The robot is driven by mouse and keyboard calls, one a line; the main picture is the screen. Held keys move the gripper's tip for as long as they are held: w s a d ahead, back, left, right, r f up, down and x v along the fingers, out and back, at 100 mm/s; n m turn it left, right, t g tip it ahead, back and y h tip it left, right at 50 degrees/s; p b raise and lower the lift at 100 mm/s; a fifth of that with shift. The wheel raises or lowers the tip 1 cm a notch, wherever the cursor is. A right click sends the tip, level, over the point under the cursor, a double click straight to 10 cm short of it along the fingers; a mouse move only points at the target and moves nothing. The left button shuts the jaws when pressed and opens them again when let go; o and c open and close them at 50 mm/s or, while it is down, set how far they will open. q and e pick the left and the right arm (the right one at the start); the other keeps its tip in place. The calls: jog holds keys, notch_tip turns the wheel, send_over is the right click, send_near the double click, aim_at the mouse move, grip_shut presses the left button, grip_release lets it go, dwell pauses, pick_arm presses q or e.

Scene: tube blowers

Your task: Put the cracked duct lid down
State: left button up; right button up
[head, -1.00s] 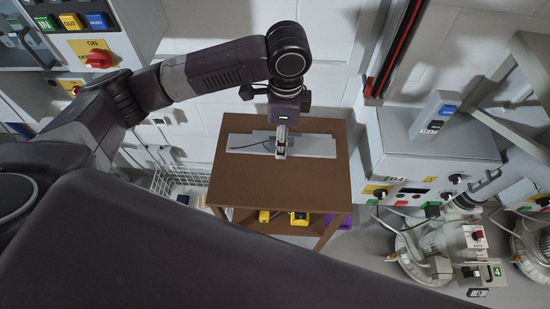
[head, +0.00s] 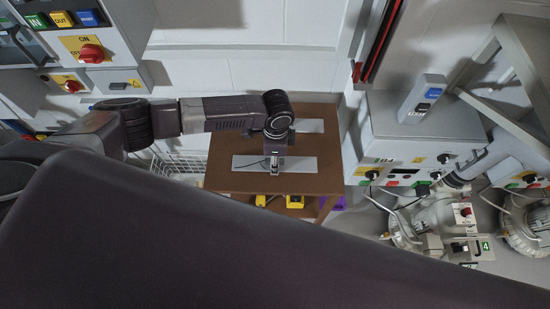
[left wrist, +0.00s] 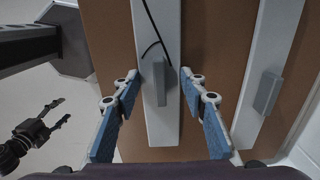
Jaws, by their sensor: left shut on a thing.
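The cracked duct lid (head: 300,165) is a long light-grey plate with a thin black crack line and a raised grey handle (left wrist: 160,88). In the head view it is over the front part of the brown table top (head: 225,182). My left gripper (head: 275,170) is shut on it from above; in the left wrist view its blue-padded fingers (left wrist: 160,78) stand either side of the handle. I cannot tell whether the lid touches the table. My right gripper (left wrist: 62,112) shows dark and open at the lower left of the left wrist view, empty.
A second grey lid (head: 312,126) with a handle lies behind, also in the left wrist view (left wrist: 262,85). Yellow items (head: 294,201) sit on the table's lower shelf. A wire basket (head: 178,165) stands left, a grey control cabinet (head: 425,125) and blowers (head: 430,222) right.

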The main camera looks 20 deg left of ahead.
pick_arm(q)
jog(key=shift+f, duration=0.25)
jog(key=o, duration=1.2)
jog(key=shift+c, duration=0.2)
jog(key=shift+o, duration=1.2)
jog(key=shift+r, duration=0.15)
